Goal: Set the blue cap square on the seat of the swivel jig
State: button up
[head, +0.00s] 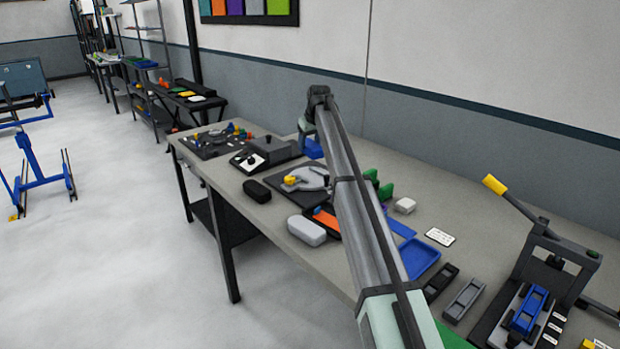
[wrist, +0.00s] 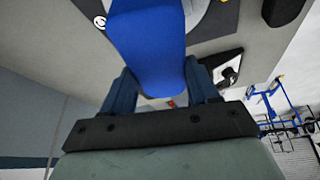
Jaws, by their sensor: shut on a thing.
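The blue cap (wrist: 147,35) is held between the two fingers of my gripper (wrist: 160,82) in the wrist view, one finger on each side of it. Beyond it is a dark plate with a round grey part (wrist: 196,12), partly hidden by the cap. In the head view what looks like the swivel jig (head: 309,179), grey with a yellow knob on a black base, sits mid-bench, partly covered by my arm. A blue patch (head: 313,148) shows below my arm's far end; I cannot tell if it is the cap. The jig's seat is not clear, and contact is not visible.
A black case (head: 257,190) and a light grey case (head: 306,231) lie at the bench's front edge. A blue tray (head: 420,256) and a lever press (head: 555,255) are to the right.

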aim_at(315, 147)
jog(key=shift+a+n+y, duration=0.1)
jog(key=shift+n+y, duration=0.3)
jog(key=shift+n, duration=0.6)
jog(key=shift+f, duration=4.95)
jog(key=shift+f, duration=0.1)
jog(key=o, duration=1.3)
jog(key=v, duration=1.2)
jog(key=shift+w, duration=0.2)
